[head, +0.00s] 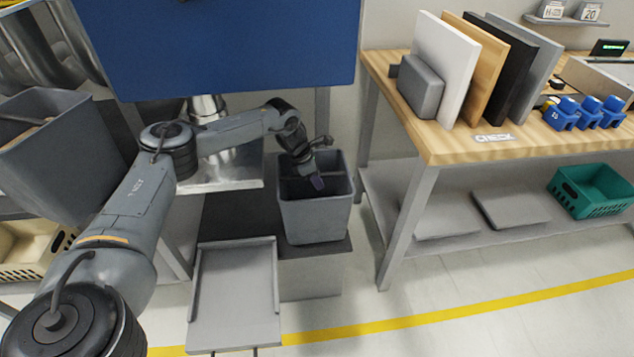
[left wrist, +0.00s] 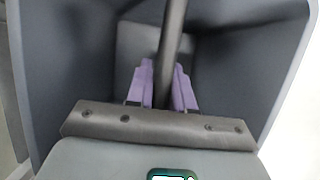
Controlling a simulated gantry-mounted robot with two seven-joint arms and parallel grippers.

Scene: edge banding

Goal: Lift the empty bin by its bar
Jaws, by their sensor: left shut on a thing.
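The grey bin (head: 315,218) stands upright in the head view, on a dark surface between the machine and the wooden bench. Its inside (left wrist: 75,60) fills most of the left wrist view, and I see nothing lying in it. A dark bar (left wrist: 172,40) runs across the bin's opening. My left gripper (head: 318,182) reaches down into the bin's mouth. In the left wrist view its purple fingers (left wrist: 163,88) are on either side of the bar, shut on it. My right gripper is not in view.
A grey tray (head: 235,295) is in front of the bin. The wooden bench (head: 450,145) is to the right, with upright panels (head: 480,75) and blue parts (head: 585,113) on it. A green basket (head: 590,190) is on its lower shelf. A blue panel (head: 230,45) hangs above.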

